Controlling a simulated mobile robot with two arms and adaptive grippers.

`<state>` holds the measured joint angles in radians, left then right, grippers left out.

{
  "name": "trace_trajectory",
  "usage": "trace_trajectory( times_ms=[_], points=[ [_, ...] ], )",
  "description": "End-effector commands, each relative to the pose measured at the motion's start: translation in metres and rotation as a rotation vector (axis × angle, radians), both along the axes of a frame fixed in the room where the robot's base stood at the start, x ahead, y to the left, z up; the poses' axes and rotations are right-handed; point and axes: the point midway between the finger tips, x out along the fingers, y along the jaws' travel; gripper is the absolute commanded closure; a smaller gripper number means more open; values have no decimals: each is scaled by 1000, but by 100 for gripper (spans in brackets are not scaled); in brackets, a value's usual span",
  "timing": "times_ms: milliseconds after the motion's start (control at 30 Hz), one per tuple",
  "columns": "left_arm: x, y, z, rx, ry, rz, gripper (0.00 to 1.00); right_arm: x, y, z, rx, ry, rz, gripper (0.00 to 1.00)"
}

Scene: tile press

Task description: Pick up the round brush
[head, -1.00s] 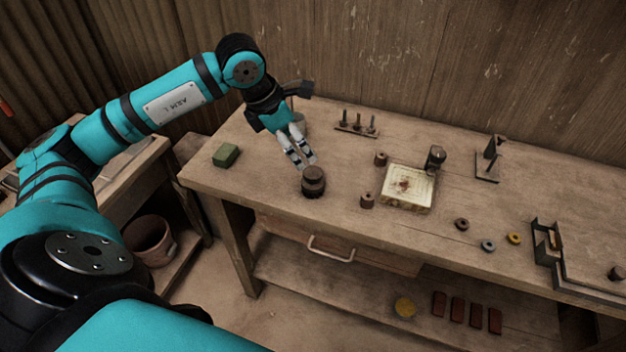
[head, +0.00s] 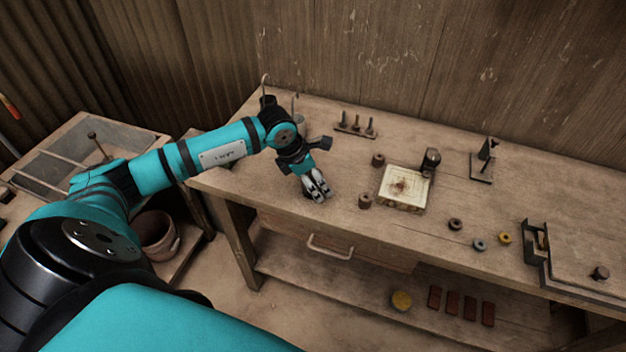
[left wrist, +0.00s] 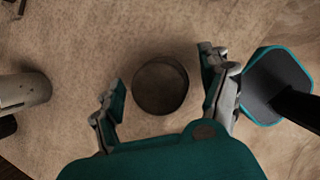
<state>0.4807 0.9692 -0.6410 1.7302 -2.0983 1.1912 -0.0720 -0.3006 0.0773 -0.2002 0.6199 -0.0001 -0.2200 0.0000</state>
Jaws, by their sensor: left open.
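The round brush (left wrist: 160,85) shows in the left wrist view as a dark brown, round thing standing on the bench. My left gripper (left wrist: 162,88) is open, with one finger on each side of the brush and a visible gap to both. In the head view my left gripper (head: 319,197) points down over the bench near its front edge and hides nearly all of the brush. Whether the fingertips are level with it is hard to tell. My right gripper is not in view.
The wooden bench (head: 560,185) also carries a peg rack (head: 356,127), a pale square tile block (head: 404,188), small brown cylinders (head: 365,201), several rings (head: 480,245) and a metal frame (head: 535,245). Red blocks (head: 454,307) and a yellow disc (head: 401,300) lie on the lower shelf.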

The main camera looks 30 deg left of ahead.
Motion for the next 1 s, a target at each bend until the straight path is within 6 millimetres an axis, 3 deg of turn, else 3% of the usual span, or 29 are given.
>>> trace_trajectory(
  times_ms=[200,633,1000],
  points=[
    [0,0,-1,0,0,0,23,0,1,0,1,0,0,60],
    [0,0,0,0,0,0,79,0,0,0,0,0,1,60],
    [1,0,4,0,-1,0,80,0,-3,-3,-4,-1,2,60]
  ],
)
